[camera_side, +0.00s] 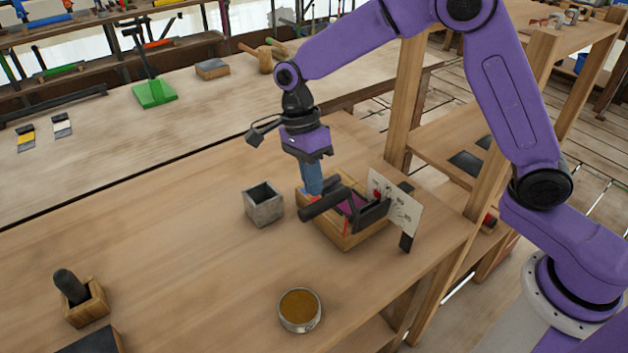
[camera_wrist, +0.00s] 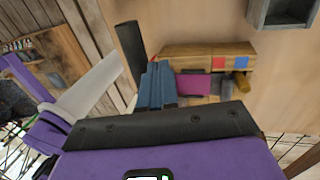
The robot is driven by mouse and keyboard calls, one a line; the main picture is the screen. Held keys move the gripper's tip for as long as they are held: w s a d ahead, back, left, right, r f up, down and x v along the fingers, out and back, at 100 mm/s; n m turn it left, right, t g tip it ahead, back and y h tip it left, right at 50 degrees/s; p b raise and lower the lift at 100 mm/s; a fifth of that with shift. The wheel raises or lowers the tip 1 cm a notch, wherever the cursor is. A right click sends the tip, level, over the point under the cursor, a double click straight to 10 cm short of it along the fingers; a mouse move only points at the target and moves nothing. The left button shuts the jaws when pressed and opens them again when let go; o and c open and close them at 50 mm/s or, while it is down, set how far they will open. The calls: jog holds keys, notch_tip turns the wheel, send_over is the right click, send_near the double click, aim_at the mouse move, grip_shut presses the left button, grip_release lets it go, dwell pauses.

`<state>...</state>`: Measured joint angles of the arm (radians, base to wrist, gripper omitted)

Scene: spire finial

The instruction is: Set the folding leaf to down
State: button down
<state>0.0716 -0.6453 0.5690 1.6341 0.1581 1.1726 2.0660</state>
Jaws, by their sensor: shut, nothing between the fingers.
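The wooden fixture (camera_side: 343,238) stands on the bench in the middle of the side view. It carries a thick black bar (camera_side: 325,201), a magenta panel (camera_side: 350,207) and an upright white plate (camera_side: 400,205) with dark marks and a red spot. I cannot tell for sure which part is the folding leaf. My gripper (camera_side: 314,192) points down at the fixture's far left side, its blue fingers shut and empty. In the wrist view the fingers (camera_wrist: 156,68) are together beside the magenta panel (camera_wrist: 193,85), with the black bar (camera_wrist: 130,50) nearby. Contact is unclear.
A grey open box (camera_side: 263,204) stands just left of the fixture. A round tin (camera_side: 300,310) sits near the front, and a wooden holder with a black handle (camera_side: 80,300) at the lower left. A wooden post (camera_side: 404,100) rises behind the fixture. The bench's left middle is clear.

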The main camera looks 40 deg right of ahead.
aim_at(325, 200)
jog(key=shift+s+f, duration=0.1)
jog(key=shift+s, duration=0.15)
dwell(0.3)
jog(key=shift+s+r+t, duration=0.2)
jog(key=shift+s+t, duration=0.2)
jog(key=shift+s, duration=0.05)
jog(key=shift+s, duration=0.15)
jog(key=shift+s+r+t, duration=0.25)
jog(key=shift+s+t, duration=0.55)
jog(key=shift+s, duration=0.2)
jog(key=s+f, duration=0.4)
jog(key=s, duration=0.3)
jog(key=s+f, duration=0.4)
jog(key=s, duration=0.4)
jog(key=shift+t, duration=0.4)
jog(key=shift+r, duration=0.2)
dwell(0.3)
